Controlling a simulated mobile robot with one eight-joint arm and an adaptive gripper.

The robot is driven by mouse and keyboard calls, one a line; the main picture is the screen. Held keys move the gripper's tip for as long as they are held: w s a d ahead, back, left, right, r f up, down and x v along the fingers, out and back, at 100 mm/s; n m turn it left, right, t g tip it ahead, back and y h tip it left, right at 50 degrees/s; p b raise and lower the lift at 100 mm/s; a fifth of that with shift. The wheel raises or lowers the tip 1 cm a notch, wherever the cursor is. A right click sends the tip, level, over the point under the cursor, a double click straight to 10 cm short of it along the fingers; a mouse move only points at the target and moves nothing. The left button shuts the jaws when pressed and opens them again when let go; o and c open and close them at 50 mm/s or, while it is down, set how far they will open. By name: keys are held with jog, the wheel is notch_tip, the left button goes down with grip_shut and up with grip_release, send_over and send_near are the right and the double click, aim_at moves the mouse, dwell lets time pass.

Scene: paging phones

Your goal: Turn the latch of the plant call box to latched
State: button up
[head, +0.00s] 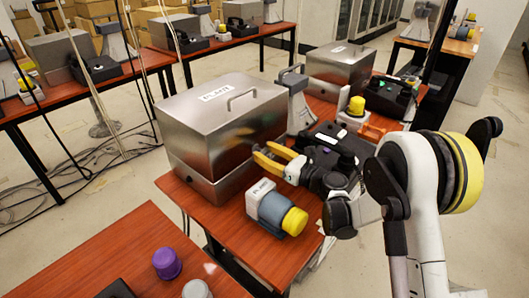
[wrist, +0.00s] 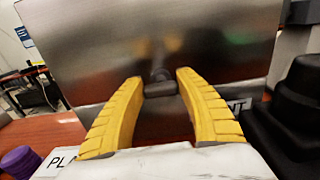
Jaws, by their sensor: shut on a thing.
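The plant call box (head: 200,125) is a large brushed-metal box with a handle and a white label on its lid, on the red-brown table. Its metal face (wrist: 90,50) fills much of the wrist view. The latch (wrist: 161,88) is a small dark grey piece at that face; its bar looks roughly crosswise between my fingers. My gripper (head: 262,155) has yellow fingers and reaches the box's right side. In the wrist view my gripper (wrist: 160,78) is shut on the latch, one fingertip on each side. In the head view the latch is hidden by the fingers.
A grey horn (head: 296,100), a black phone unit (head: 335,140) and a second metal box (head: 342,68) are nearby. A purple knob (head: 167,263) is on the front table.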

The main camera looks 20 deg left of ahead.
jog(key=shift+n, duration=0.4)
jog(key=n, duration=0.3)
jog(key=shift+s+a+n, duration=0.1)
jog(key=shift+n, duration=0.3)
jog(key=n, duration=0.4)
jog(key=shift+s, duration=0.1)
jog(key=n, duration=0.5)
jog(key=shift+f, duration=0.15)
jog(key=shift+f+n, duration=0.1)
jog(key=shift+n, duration=1.9)
jog(key=o, duration=1.2)
